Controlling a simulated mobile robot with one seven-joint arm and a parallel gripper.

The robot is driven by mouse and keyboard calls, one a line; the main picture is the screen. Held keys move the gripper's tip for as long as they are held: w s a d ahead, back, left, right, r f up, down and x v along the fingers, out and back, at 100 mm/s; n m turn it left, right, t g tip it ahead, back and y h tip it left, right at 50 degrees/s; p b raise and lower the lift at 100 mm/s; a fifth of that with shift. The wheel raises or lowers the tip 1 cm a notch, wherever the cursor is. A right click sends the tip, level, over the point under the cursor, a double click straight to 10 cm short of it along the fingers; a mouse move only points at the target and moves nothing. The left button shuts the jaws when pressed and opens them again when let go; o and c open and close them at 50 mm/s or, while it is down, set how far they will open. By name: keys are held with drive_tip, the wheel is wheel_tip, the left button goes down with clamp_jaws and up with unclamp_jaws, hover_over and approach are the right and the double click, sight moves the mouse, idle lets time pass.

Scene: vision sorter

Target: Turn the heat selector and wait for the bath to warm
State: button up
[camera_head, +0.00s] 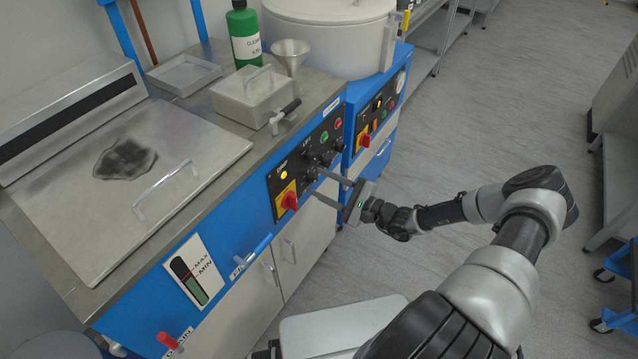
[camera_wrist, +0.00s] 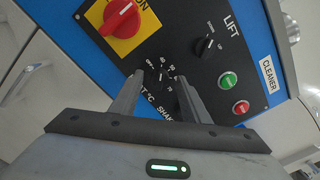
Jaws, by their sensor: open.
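The heat selector (camera_wrist: 163,77) is a small dark knob on the black control panel (camera_wrist: 195,70), ringed by a scale with OFF and several numbers. In the wrist view it lies between the tips of my gripper (camera_wrist: 160,80). The fingers are open, one on each side; I cannot tell whether they touch it. In the head view my gripper (camera_head: 316,183) reaches the panel from the right, and the knob is hard to make out. The bath's steel lid (camera_head: 85,215) is closed, with a dark patch on top. An amber lamp (camera_head: 283,174) glows on the panel.
A red switch on a yellow plate (camera_wrist: 120,17) sits close to the fingers. A LIFT knob (camera_wrist: 204,44) and green (camera_wrist: 229,81) and red (camera_wrist: 241,107) buttons are nearby. A blue-handled valve (camera_head: 254,252) sticks out from the front.

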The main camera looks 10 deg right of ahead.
drive_tip(key=shift+w+a, duration=0.4)
drive_tip(key=c, duration=1)
